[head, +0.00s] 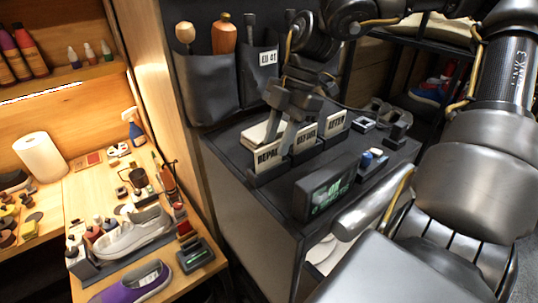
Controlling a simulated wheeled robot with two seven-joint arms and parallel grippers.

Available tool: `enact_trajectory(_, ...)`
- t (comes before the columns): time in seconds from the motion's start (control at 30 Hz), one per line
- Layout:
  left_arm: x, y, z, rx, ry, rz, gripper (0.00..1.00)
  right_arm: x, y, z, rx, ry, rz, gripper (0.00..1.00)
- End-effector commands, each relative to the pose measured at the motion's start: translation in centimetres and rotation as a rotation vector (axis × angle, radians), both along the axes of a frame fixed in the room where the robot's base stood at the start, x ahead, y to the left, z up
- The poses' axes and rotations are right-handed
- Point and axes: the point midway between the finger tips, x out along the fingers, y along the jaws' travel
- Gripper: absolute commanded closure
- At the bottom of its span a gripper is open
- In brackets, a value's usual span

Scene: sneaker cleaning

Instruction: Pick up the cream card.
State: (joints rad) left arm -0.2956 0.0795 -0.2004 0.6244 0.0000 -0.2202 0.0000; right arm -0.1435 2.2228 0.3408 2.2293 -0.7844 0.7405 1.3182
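Several cream cards stand in a dark three-slot holder on the black counter. The cream card (256,134) at the left shows its pale top edge behind the front label that reads roughly "REPAI". My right gripper (281,143) reaches down from above onto this left slot. Its two fingers look apart, at the right end of the cream card's top edge. The fingers partly cover the card, and whether they touch it cannot be told. My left gripper is not in view.
A dark display (325,187) with green text stands at the counter's front. Black tool pouches (207,84) hang behind. Small trays lie to the right. The wooden bench at left holds a white sneaker (131,234), a purple shoe (132,285) and a spray bottle (136,127).

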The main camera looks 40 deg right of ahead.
Motion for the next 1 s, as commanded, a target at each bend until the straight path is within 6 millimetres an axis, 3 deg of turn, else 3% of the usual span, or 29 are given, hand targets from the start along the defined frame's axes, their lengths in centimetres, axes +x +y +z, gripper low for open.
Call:
enact_trajectory(0.1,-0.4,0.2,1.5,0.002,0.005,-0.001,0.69,0.2,0.7,-0.9,0.002,0.008,0.001,0.69)
enact_trajectory(0.3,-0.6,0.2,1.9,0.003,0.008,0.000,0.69,0.4,1.4,-2.9,0.000,0.003,0.000,0.69)
enact_trajectory(0.57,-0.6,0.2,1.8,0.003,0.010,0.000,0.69,0.4,1.4,-3.2,0.001,0.001,-0.001,0.69)
enact_trajectory(0.8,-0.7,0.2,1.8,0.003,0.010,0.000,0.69,0.4,1.4,-3.1,0.001,0.001,-0.001,1.00)
enact_trajectory(1.0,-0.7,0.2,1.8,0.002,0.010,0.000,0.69,0.4,1.4,-3.1,0.000,0.001,-0.001,1.00)
